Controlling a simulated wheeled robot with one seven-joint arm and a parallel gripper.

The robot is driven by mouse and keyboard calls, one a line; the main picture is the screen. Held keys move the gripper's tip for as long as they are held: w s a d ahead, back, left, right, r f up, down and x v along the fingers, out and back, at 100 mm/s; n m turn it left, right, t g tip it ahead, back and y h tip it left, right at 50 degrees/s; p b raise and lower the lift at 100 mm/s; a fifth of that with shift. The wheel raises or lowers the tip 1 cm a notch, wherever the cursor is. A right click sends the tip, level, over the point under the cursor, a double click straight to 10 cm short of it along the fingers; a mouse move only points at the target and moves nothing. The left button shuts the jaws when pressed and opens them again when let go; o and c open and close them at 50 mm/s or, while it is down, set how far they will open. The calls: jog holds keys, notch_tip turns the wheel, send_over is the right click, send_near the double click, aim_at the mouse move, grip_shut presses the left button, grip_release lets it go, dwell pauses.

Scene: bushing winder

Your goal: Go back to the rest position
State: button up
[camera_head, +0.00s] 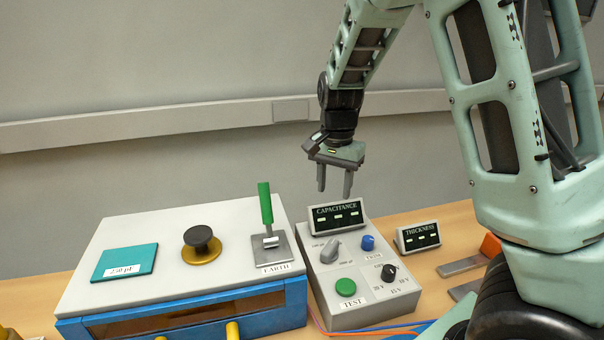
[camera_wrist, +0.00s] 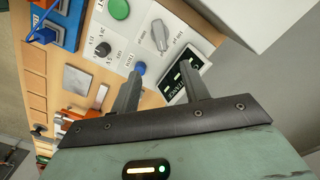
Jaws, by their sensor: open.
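My gripper (camera_head: 335,180) is open and empty. It hangs in the air above and behind the grey control box (camera_head: 345,306), with its fingers pointing down and apart from everything. In the wrist view my gripper (camera_wrist: 160,92) shows two separated fingers with nothing between them. Beyond them are the control box's CAPACITANCE display (camera_wrist: 184,82), blue knob (camera_wrist: 140,68) and green TEST button (camera_wrist: 119,9).
Left of the control box is a blue-sided bench unit (camera_head: 180,321) with a teal plate (camera_head: 125,262), a black knob (camera_head: 199,237) and an upright green EARTH lever (camera_head: 265,203). A THICKNESS display (camera_head: 418,236) stands to the right. The air around my gripper is clear.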

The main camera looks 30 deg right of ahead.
jog(key=s+a+f+n+y+b, duration=0.1)
jog(key=s+a+n+b, duration=0.1)
jog(key=s+a+n, duration=0.5)
jog(key=s+a+f+n+b, duration=0.2)
jog(key=s+a, duration=0.1)
jog(key=a, duration=0.7)
jog(key=s+a+f+n+b, duration=0.1)
jog(key=s+a+n, duration=0.2)
jog(key=s+n, duration=0.2)
jog(key=s+a+f+n+b, duration=0.1)
jog(key=s+a+n, duration=0.3)
jog(key=s, duration=0.5)
jog(key=shift+s+a+n, duration=0.2)
jog(key=shift+a+n, duration=0.05)
jog(key=shift+n, duration=0.75)
